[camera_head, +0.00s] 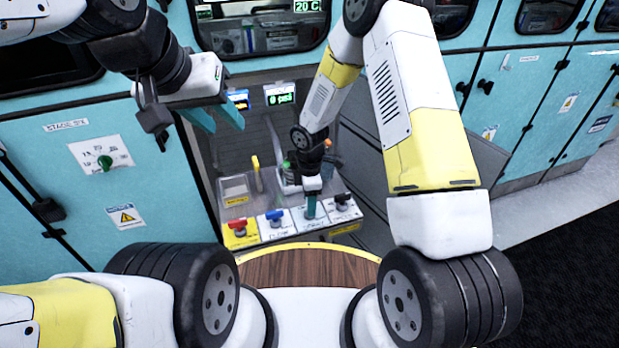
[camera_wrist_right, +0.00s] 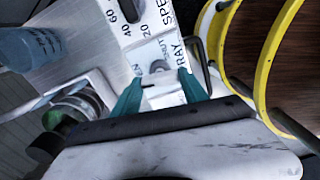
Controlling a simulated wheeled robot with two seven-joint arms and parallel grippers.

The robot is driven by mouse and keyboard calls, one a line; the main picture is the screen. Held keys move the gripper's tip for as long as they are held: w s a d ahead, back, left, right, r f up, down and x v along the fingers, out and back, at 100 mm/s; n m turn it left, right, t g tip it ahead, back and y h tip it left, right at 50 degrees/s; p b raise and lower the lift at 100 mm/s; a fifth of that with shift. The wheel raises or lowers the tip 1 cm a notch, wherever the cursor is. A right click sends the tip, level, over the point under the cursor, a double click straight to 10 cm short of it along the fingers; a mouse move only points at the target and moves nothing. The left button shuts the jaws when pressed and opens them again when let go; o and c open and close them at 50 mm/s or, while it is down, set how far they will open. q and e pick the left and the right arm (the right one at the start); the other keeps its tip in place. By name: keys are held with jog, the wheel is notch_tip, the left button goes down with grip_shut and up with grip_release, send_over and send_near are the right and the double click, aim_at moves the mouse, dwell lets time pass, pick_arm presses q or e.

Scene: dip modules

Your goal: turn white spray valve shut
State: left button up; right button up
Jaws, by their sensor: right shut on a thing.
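The white spray valve (camera_wrist_right: 160,90) shows in the right wrist view, between the teal fingertips of my right gripper (camera_wrist_right: 160,88), beside printed lettering. My right gripper is shut on its handle. In the head view my right gripper (camera_head: 311,205) reaches down onto the valve row and hides most of the white valve. My left gripper (camera_head: 214,117) hangs at the upper left, its teal fingers apart and empty, away from the valves.
A red valve (camera_head: 237,227) and a blue valve (camera_head: 275,218) stand left of my right gripper; a black valve (camera_head: 343,201) stands close on its right. Two small displays (camera_head: 280,94) are behind. A yellow-rimmed wooden surface (camera_head: 310,267) lies in front.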

jog(key=m, duration=1.2)
jog(key=shift+m, duration=2.1)
jog(key=o, duration=1.4)
jog(key=shift+r, duration=3.9)
